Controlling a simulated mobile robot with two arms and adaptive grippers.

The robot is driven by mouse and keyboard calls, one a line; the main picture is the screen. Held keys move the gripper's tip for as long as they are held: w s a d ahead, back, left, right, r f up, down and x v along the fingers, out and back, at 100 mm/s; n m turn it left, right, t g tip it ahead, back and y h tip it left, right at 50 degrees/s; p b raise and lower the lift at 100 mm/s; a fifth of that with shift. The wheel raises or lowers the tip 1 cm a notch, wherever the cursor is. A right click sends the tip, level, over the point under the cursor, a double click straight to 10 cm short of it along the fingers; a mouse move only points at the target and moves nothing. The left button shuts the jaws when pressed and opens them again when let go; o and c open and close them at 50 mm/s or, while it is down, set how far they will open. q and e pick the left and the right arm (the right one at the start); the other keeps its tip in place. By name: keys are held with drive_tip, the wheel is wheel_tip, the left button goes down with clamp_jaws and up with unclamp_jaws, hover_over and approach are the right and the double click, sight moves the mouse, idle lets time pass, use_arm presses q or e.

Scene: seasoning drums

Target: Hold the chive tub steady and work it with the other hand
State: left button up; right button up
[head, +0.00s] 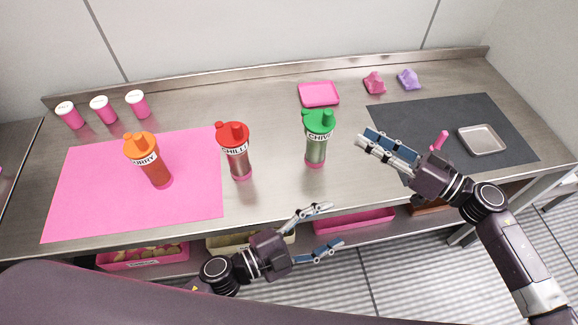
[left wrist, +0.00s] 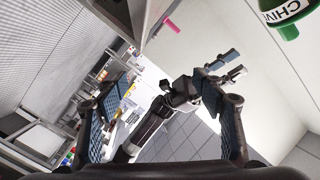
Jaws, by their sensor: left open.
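The chive tub (head: 315,147) stands upright on the steel counter, right of centre, with a green spouted lid and a label reading CHIV. Its green lid and label also show in the left wrist view (left wrist: 289,30), cut by the top right corner. My left gripper (head: 333,226) is open and empty, below and in front of the tub, by the counter's front edge. My right gripper (head: 362,137) is right of the tub, pointing at it, with a gap between them. Its fingers look close together from above, and I cannot tell whether they are shut.
A red-lidded chilli tub (head: 238,164) stands left of the chive tub. An orange-lidded tub (head: 150,165) stands on the pink mat (head: 80,205). A pink tray (head: 319,93) lies behind; a dark mat (head: 480,115) with a metal tray (head: 482,141) lies right. Bins sit below the counter.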

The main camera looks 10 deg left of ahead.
sight(317, 139)
use_arm(q)
drive_tip(key=w+a+r+n+t+y, duration=0.1)
drive_tip(key=w+a+n, duration=0.2)
drive_tip(key=w+n, duration=0.1)
drive_tip(key=w+a+r+n+t+y, duration=0.1)
drive_tip(key=w+a+n+t+y, duration=0.1)
drive_tip(key=w+a+n, duration=0.2)
drive_tip(key=w+a+r+n+t+y, duration=0.1)
drive_tip(key=w+a+n+t, duration=0.1)
drive_tip(key=w+n, duration=0.3)
drive_tip(key=shift+a+n+y, duration=0.3)
drive_tip(key=shift+a+n, duration=0.1)
drive_tip(key=shift+a, duration=0.25)
drive_tip(key=shift+w, duration=0.3)
drive_tip(key=x, duration=1.1)
drive_tip(key=shift+w, duration=0.2)
